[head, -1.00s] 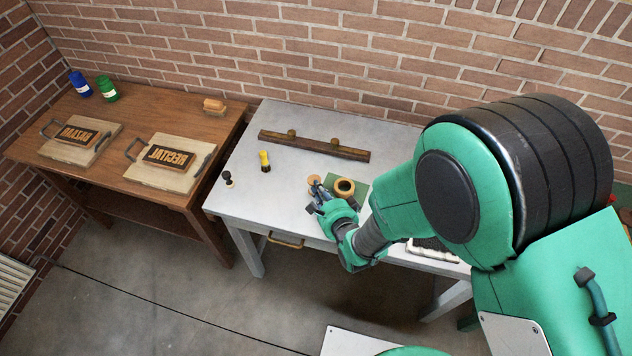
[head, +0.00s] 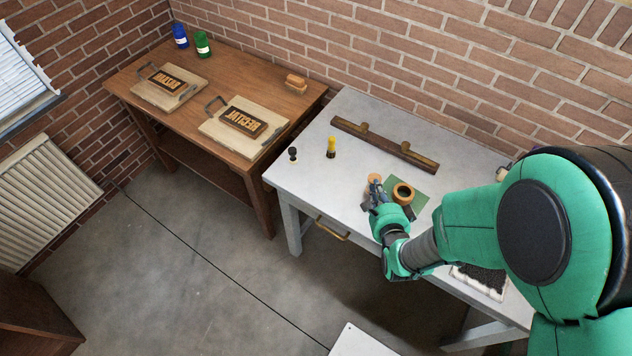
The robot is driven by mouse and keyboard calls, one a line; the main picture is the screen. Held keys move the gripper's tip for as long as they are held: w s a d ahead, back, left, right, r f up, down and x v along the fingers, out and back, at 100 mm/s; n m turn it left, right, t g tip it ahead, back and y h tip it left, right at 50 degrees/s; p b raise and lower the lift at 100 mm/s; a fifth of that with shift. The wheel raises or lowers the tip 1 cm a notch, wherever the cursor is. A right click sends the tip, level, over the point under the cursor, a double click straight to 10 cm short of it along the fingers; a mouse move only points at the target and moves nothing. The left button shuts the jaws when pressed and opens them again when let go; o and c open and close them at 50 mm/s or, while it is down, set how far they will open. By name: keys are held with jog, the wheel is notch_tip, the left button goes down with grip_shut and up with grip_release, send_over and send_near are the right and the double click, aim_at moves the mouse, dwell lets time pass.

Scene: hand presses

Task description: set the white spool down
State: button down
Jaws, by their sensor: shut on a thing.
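My gripper (head: 374,192) is over the grey metal table (head: 318,170), near its front part, pointing away from me. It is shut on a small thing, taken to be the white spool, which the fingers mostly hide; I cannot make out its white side. A round tan disc (head: 375,178) shows right at the fingertips; I cannot tell whether it is the spool's end or a separate thing behind it. A brown ring-shaped roll (head: 403,193) sits just right of the fingers on a green mat (head: 420,203).
A yellow-topped stamp (head: 331,147) and a black-knobbed one (head: 293,154) stand left on the table. A long wooden bar (head: 384,145) lies behind. A dark-topped tray (head: 484,279) is at front right. Bare tabletop lies left of my gripper. The wooden table (head: 245,70) holds two presses.

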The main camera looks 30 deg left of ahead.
jog(key=s+a+n+g+y+b, duration=0.1)
jog(key=s+a, duration=0.3)
jog(key=s, duration=0.5)
jog(key=s+a+n+y+b, duration=0.1)
jog(key=s+a+y+b, duration=0.1)
jog(key=s+a, duration=0.3)
jog(key=s+b, duration=0.1)
jog(key=s, duration=0.2)
jog(key=shift+s+a+n+g, duration=0.15)
jog(key=shift+s+n+g, duration=0.15)
jog(key=shift+s+g, duration=0.1)
jog(key=shift+w, duration=0.15)
jog(key=r+x, duration=0.1)
jog(key=x, duration=0.4)
jog(key=r+b+x, duration=0.1)
jog(key=x, duration=0.4)
jog(key=a+r+b+x, duration=0.1)
jog(key=x, duration=0.4)
jog(key=shift+w+a, duration=0.3)
jog(key=shift+f+b, duration=0.45)
jog(key=shift+f, duration=1.35)
